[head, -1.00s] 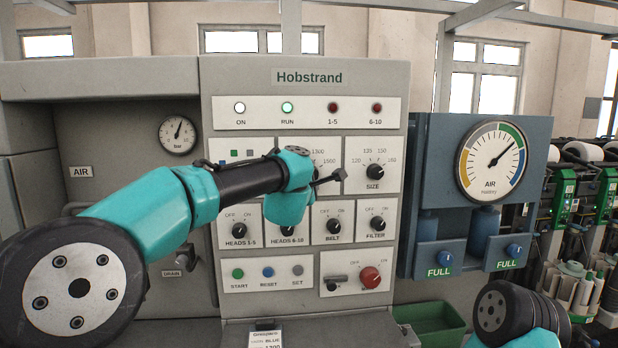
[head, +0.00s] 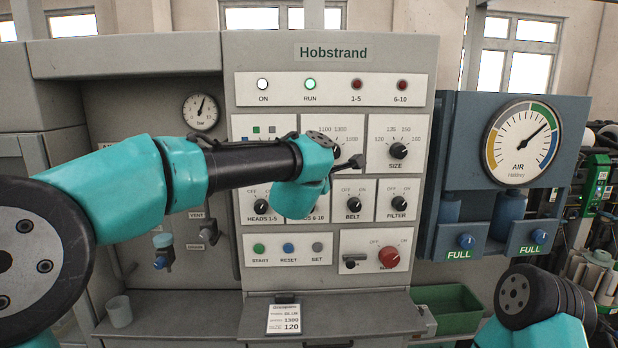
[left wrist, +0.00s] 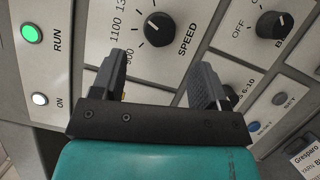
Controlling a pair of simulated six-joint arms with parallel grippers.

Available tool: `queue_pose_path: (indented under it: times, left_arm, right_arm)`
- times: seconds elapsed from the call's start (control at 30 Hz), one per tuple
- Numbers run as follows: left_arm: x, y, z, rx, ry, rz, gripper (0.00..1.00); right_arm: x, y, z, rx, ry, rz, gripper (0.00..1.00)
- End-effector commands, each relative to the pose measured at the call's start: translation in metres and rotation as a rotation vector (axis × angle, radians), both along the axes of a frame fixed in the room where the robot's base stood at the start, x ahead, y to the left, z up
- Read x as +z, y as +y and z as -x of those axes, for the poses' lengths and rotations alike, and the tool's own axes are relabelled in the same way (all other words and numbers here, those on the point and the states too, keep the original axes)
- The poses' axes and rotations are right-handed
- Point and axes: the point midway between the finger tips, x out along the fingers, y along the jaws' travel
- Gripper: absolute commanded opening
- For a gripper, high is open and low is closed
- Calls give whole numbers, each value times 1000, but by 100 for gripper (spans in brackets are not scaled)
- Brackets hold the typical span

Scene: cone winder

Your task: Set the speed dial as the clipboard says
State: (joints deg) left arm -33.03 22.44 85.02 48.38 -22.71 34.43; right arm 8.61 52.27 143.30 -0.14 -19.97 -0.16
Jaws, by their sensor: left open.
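The speed dial (left wrist: 158,28) is a round black knob with a pale pointer mark in the left wrist view, with 1100 to its left. I cannot tell its exact setting. In the head view my left arm mostly hides this dial; 1100, 1300 and 1500 show above it. My left gripper (left wrist: 162,64) is open and empty, its fingers pointing towards the panel just below the dial, apart from it. It also shows in the head view (head: 348,166). The clipboard sheet (head: 284,318) lies on the ledge below; I can read 1300 and, lower, 120. My right gripper is out of view.
The size dial (head: 398,151) is right of my left gripper. The belt dial (head: 353,205) and filter dial (head: 397,204) sit below. A red main knob (head: 389,257) is lower. A cup (head: 119,312) stands left, a green bin (head: 450,308) right.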

Motion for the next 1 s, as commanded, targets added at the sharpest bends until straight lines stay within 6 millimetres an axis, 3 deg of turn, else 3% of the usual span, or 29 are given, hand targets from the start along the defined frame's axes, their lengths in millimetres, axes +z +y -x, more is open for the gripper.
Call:
queue_pose_path:
  times: [0.53, 0.7, 1.0]
  left_arm:
    - [-6, 25, 89, -1, -1, 1, 68]
    - [-7, 29, 101, 0, 0, 1, 68]
    - [-7, 30, 103, 1, 0, 1, 68]
  right_arm:
    - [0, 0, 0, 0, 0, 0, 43]
    - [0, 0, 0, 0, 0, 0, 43]
    - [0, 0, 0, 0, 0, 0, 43]
